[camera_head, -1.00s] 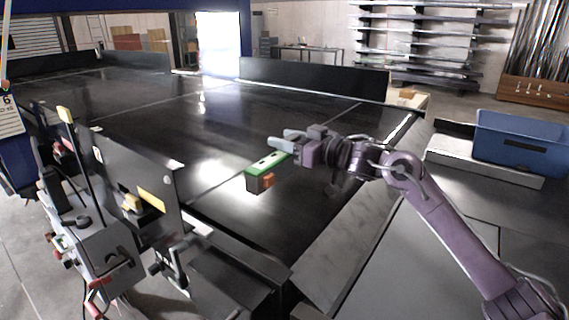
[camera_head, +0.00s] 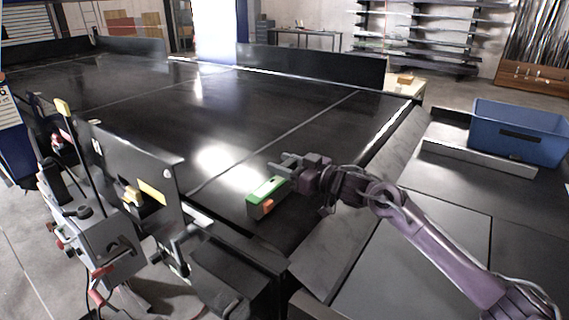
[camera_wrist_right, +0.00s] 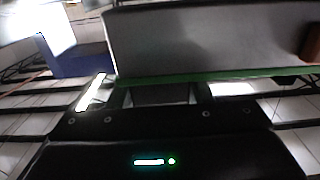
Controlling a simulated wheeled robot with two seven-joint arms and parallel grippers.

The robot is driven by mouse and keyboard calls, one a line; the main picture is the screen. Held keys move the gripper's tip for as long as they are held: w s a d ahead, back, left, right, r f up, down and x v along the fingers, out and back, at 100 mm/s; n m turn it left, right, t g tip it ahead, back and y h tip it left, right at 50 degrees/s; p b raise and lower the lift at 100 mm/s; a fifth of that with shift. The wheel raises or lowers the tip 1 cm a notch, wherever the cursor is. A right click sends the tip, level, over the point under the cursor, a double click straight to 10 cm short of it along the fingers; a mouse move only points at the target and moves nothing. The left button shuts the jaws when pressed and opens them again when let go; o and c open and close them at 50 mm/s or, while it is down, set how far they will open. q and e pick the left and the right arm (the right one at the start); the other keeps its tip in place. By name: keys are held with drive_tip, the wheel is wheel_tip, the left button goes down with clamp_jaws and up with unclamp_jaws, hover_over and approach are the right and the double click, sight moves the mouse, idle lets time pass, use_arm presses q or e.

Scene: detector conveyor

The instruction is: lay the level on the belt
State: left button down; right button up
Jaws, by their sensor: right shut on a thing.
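The level (camera_head: 266,193) is a short bar with a green top, dark sides and an orange patch near its front end. My right gripper (camera_head: 284,176) is shut on its far part, over the near part of the black belt (camera_head: 300,140). I cannot tell whether the level touches the belt. In the right wrist view the level (camera_wrist_right: 210,42) fills the top as a broad grey face with a green edge, across the fingers (camera_wrist_right: 160,95). My left gripper is not in view.
A grey machine with knobs and a dark plate (camera_head: 130,160) stands at the left edge of the belt. A blue bin (camera_head: 520,135) sits on the dark surface at the right. A low black wall (camera_head: 310,70) runs along the far side. Most of the belt is clear.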

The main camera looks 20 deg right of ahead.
drive_tip(key=shift+s+a+f, duration=0.15)
drive_tip(key=shift+s+f, duration=0.05)
drive_tip(key=shift+f, duration=0.5)
drive_tip(key=o, duration=1.2)
drive_tip(key=shift+f, duration=0.2)
drive_tip(key=shift+c, duration=0.2)
drive_tip(key=shift+r, duration=0.65)
drive_tip(key=shift+s+d+f+b, duration=0.25)
drive_tip(key=shift+s+d+b, duration=0.15)
drive_tip(key=shift+s+d, duration=0.1)
drive_tip(key=shift+s+d+f+b, duration=0.2)
drive_tip(key=shift+s+d+b, duration=0.15)
drive_tip(key=shift+d, duration=0.15)
drive_tip(key=b+v, duration=0.1)
drive_tip(key=v, duration=0.2)
drive_tip(key=b+v, duration=0.1)
drive_tip(key=v, duration=0.2)
drive_tip(key=r+b+v, duration=0.1)
drive_tip(key=v, duration=0.1)
drive_tip(key=shift+s+d+r, duration=0.1)
drive_tip(key=shift+s+d, duration=0.15)
drive_tip(key=shift+s, duration=0.1)
drive_tip(key=shift+s+d+r, duration=0.1)
drive_tip(key=shift+s+r, duration=0.05)
drive_tip(key=shift+s, duration=0.05)
